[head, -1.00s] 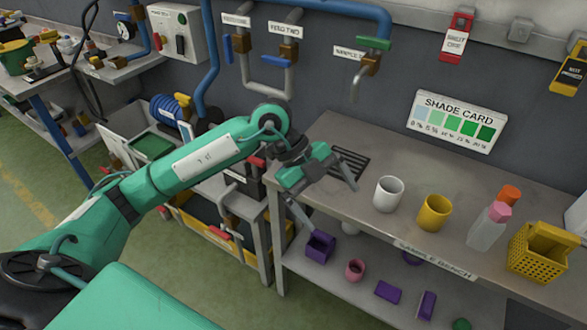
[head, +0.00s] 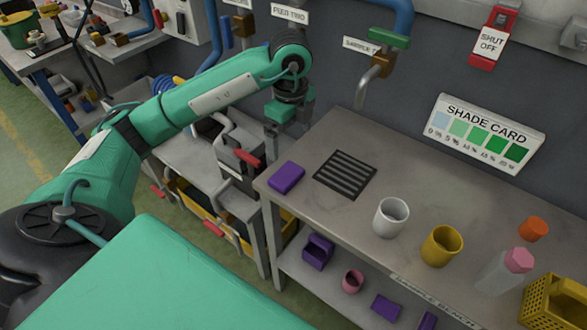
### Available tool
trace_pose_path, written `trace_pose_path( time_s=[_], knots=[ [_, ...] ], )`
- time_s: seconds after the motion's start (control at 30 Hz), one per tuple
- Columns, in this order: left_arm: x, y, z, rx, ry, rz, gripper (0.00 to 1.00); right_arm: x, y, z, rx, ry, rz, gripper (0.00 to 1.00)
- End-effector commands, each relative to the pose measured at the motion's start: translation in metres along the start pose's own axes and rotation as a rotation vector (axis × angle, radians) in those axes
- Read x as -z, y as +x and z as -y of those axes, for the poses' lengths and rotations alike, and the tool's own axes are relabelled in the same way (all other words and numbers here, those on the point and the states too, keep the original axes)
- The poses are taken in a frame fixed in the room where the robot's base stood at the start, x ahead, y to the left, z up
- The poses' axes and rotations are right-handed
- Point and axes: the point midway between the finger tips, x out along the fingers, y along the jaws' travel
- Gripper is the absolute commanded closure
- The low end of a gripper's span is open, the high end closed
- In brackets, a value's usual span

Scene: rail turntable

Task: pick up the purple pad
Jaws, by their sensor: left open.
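A purple pad (head: 287,177), a small flat block, lies on the top of the sample bench (head: 330,215) near its left end, beside a dark slotted grate. My left gripper (head: 287,126) is open and empty, pointing down. In the picture it is just above and behind the pad, apart from it. Its exact height and depth are hard to tell. Another flat purple block (head: 385,307) lies on the lower shelf, with a further purple piece (head: 428,321) partly cut off by the frame. My right gripper is not in view.
On the bench stand a white cup (head: 390,217), a yellow cup (head: 441,246), a clear bottle with a pink cap (head: 503,272) and a yellow basket (head: 553,303). The shelf holds a purple holder (head: 318,251) and a pink cup (head: 352,281). A spout (head: 362,90) hangs behind the bench.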

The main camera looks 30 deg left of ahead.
Motion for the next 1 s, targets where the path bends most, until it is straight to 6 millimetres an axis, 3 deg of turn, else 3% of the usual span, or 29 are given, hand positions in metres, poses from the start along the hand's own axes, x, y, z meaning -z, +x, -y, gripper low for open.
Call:
trace_pose_path(
  time_s=[0.13,0.3,0.43,0.67,0.8,1.0],
  knots=[
    [-0.001,0.030,-0.002,-0.008,0.001,0.000,0.00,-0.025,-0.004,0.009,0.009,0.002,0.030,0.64],
    [-0.001,0.060,-0.001,-0.005,0.000,0.000,0.00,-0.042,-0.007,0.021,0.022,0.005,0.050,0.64],
    [-0.001,0.072,-0.001,-0.003,0.002,0.000,0.00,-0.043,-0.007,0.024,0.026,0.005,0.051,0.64],
    [-0.006,0.092,-0.004,-0.006,0.001,0.000,0.00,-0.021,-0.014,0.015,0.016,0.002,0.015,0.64],
    [-0.008,0.113,-0.005,-0.004,0.001,-0.001,0.00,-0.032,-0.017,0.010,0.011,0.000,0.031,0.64],
    [-0.008,0.127,-0.005,-0.002,0.002,-0.001,0.00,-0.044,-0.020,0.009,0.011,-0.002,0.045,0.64]
  ],
)
